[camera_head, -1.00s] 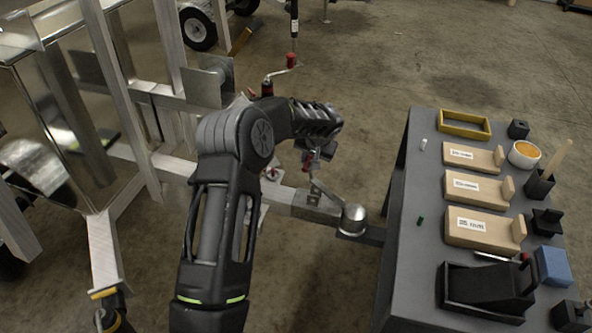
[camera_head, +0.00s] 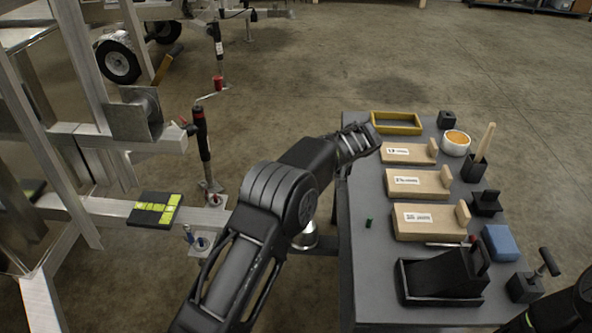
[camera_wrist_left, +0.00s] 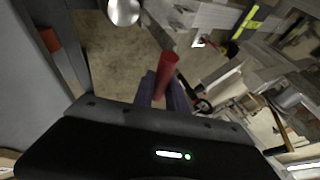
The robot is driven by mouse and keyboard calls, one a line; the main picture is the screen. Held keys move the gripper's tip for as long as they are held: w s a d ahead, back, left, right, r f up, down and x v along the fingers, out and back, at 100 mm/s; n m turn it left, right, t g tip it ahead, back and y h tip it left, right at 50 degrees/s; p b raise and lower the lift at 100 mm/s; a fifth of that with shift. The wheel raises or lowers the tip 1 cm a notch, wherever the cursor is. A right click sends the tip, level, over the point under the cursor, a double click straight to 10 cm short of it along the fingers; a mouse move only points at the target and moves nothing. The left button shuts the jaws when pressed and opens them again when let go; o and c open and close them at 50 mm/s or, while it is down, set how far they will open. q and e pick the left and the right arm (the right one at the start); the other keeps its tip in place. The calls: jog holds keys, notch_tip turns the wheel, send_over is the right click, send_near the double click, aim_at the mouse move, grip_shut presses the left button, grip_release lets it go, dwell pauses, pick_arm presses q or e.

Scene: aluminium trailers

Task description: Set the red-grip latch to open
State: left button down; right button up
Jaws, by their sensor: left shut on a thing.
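My left arm reaches across the head view to the left edge of the table. Its gripper (camera_head: 365,140) is small and partly hidden by its wrist there. In the left wrist view the gripper (camera_wrist_left: 164,95) is shut on a red cylindrical piece (camera_wrist_left: 166,72), which sticks out between the fingers. I cannot tell whether it is joined to anything. A black upright with a red top (camera_head: 198,113) stands on the trailer tongue (camera_head: 110,208). Small red parts sit at its foot, too small to identify as the latch. The silver coupler (camera_head: 306,236) is partly behind my arm.
The grey table (camera_head: 370,270) holds wooden blocks (camera_head: 420,184), a yellow tray (camera_head: 396,123), a white cup (camera_head: 456,143) and black holders. A black pad with yellow-green stripes (camera_head: 155,209) lies on the trailer frame. Open floor lies beyond the table.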

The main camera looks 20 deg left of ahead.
pick_arm(q)
jog(key=shift+w+d+f+y, duration=0.2)
jog(key=shift+d+y, duration=0.15)
jog(key=shift+d, duration=0.2)
jog(key=shift+w+d+f+y, duration=0.1)
jog(key=shift+d+f+y, duration=0.1)
jog(key=shift+d+y, duration=0.25)
jog(key=shift+d, duration=0.15)
jog(key=c, duration=1.3)
grip_release()
jog(key=shift+w, duration=0.15)
jog(key=p+v, duration=0.1)
jog(key=v, duration=0.7)
jog(key=shift+w, duration=0.1)
jog(key=shift+f, duration=0.1)
